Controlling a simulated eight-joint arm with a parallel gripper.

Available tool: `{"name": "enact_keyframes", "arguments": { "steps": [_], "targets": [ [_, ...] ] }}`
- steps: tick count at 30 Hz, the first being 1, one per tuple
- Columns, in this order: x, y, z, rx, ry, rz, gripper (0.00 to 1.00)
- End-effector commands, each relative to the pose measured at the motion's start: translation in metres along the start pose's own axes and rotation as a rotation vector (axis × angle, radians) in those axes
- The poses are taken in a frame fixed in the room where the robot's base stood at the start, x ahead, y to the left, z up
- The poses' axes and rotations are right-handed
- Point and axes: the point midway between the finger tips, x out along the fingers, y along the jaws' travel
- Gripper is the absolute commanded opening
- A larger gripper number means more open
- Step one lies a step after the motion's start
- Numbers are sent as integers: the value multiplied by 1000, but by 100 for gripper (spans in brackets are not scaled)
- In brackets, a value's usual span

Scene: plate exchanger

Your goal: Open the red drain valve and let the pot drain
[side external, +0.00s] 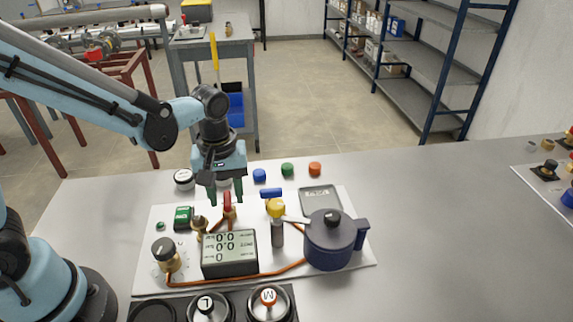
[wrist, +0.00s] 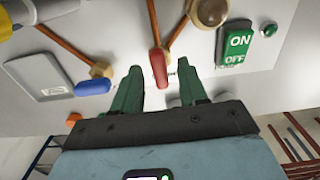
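The red drain valve handle (side external: 227,201) stands on a brass fitting on the white board. In the wrist view the red handle (wrist: 158,70) shows between my finger tips, with a gap on each side. My gripper (side external: 226,188) points down over the valve with its green fingers apart and nothing held. It also shows open in the wrist view (wrist: 160,76). The dark blue pot (side external: 330,243) with its lid sits at the right of the board, by a valve with a yellow body (side external: 275,208) and blue handle. The water inside is hidden.
A display box (side external: 230,255) with a black frame stands in front of the valve. A green ON/OFF switch (side external: 183,217) and a brass gauge fitting (side external: 165,257) are at left. Round canisters (side external: 268,303) line the front.

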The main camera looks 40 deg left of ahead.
Motion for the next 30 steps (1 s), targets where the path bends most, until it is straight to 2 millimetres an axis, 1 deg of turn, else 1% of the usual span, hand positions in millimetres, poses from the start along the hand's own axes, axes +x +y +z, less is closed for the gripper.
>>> {"name": "enact_keyframes", "arguments": {
  "steps": [6,11,24,30],
  "targets": [
    [-1,0,0,1,0,0,43],
    [-13,0,0,1,0,0,43],
    [-78,0,0,1,0,0,43],
    [-104,0,0,0,0,0,43]
  ]
}}
